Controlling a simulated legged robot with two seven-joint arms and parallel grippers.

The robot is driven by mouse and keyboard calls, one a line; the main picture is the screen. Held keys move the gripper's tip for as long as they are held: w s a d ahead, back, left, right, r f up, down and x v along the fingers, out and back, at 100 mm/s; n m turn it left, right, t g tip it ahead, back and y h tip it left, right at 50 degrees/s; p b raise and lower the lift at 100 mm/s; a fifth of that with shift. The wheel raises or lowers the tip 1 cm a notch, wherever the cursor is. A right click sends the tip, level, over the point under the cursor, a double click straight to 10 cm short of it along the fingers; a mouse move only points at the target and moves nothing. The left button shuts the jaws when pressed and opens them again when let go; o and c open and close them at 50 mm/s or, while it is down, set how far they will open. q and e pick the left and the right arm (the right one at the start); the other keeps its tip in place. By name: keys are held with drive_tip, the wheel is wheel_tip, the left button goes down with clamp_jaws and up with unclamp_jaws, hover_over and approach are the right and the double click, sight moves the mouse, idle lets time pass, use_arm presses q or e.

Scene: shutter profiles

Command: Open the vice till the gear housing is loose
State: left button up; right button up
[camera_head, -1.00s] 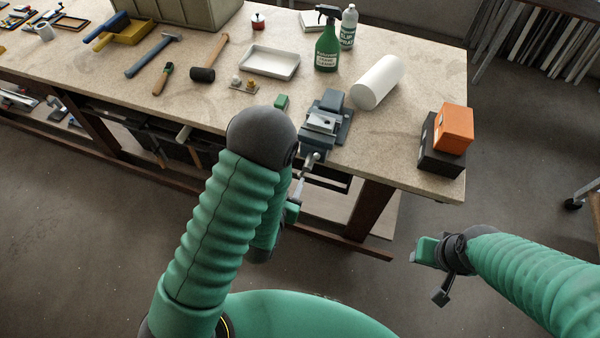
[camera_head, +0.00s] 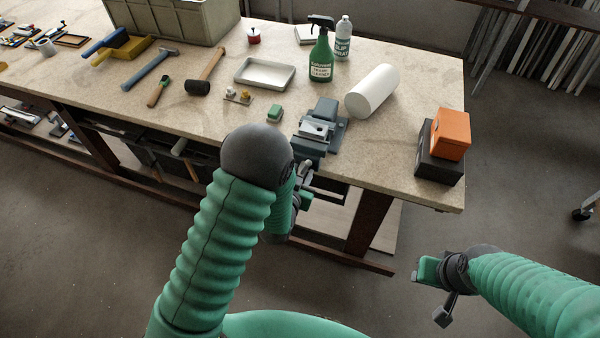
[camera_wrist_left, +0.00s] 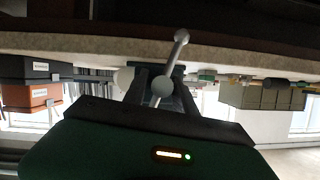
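The blue-grey vice (camera_head: 325,137) is on the front edge of the workbench, with a light metal piece (camera_head: 316,128), seemingly the gear housing, between its jaws. Whether it is gripped or loose I cannot tell. The vice handle (camera_head: 306,170) hangs in front of the bench edge; in the left wrist view the handle (camera_wrist_left: 174,58) is a slanted rod with a ball end.
A green block (camera_head: 274,113) and white tray (camera_head: 265,74) lie left of the vice. A white cylinder (camera_head: 371,92), green spray bottle (camera_head: 321,56) and orange box (camera_head: 451,134) on a dark box stand behind and right. Hammers lie further left. The floor in front is clear.

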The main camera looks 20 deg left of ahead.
use_arm(q)
drive_tip(key=shift+d, duration=0.45)
drive_tip(key=c, duration=0.5)
drive_tip(key=shift+a, duration=0.1)
clamp_jaws()
drive_tip(key=shift+a+f, duration=0.1)
drive_tip(key=shift+a, duration=0.55)
drive_tip(key=shift+d, duration=0.45)
drive_tip(key=shift+s, duration=0.1)
drive_tip(key=shift+a, duration=0.25)
drive_tip(key=shift+d+f, duration=0.1)
drive_tip(key=shift+f, duration=0.05)
